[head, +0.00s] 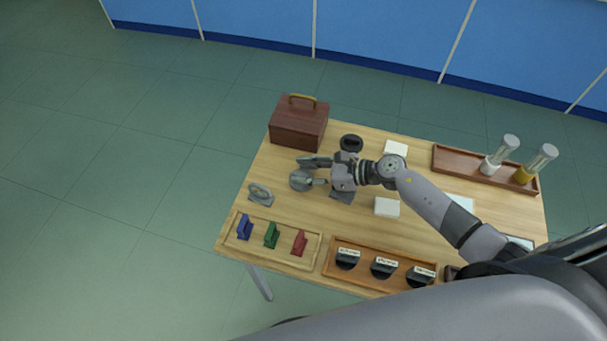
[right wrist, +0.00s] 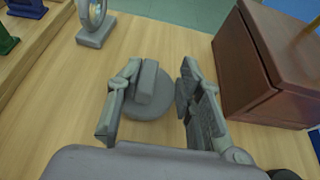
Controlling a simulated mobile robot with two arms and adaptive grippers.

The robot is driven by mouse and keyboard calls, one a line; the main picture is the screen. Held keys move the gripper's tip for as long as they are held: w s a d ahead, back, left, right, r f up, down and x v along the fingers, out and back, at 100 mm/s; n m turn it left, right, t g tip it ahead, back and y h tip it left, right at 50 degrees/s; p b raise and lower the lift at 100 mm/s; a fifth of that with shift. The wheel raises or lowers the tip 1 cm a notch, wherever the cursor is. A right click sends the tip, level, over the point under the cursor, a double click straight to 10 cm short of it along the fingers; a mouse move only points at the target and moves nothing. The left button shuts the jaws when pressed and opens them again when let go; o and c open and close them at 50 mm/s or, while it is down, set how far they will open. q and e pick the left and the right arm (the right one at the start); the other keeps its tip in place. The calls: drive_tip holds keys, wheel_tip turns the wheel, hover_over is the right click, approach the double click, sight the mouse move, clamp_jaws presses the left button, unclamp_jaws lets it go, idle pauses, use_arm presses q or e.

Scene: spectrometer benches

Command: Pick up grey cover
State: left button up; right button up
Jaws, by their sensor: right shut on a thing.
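The grey cover (head: 299,181) is a round disc with a raised block handle, near the left part of the table in the head view. It also shows in the right wrist view (right wrist: 150,104), between the two fingers. My right gripper (head: 316,172) reaches in from the right and is shut on the cover's handle. In the right wrist view, the right gripper (right wrist: 155,100) has its left finger close against the handle. The exact contact of the right finger is hard to see. The cover appears to be at table level. My left gripper is not in view.
A brown box (head: 298,127) with a yellow handle stands close behind the cover. A grey ring stand (head: 261,195) is to its left. A tray (head: 236,246) with blue, green and red pieces lies in front. A tray of labelled black holders (head: 330,265) is beside it.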

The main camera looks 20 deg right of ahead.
drive_tip(key=shift+s+f, duration=0.15)
drive_tip(key=c, duration=0.4)
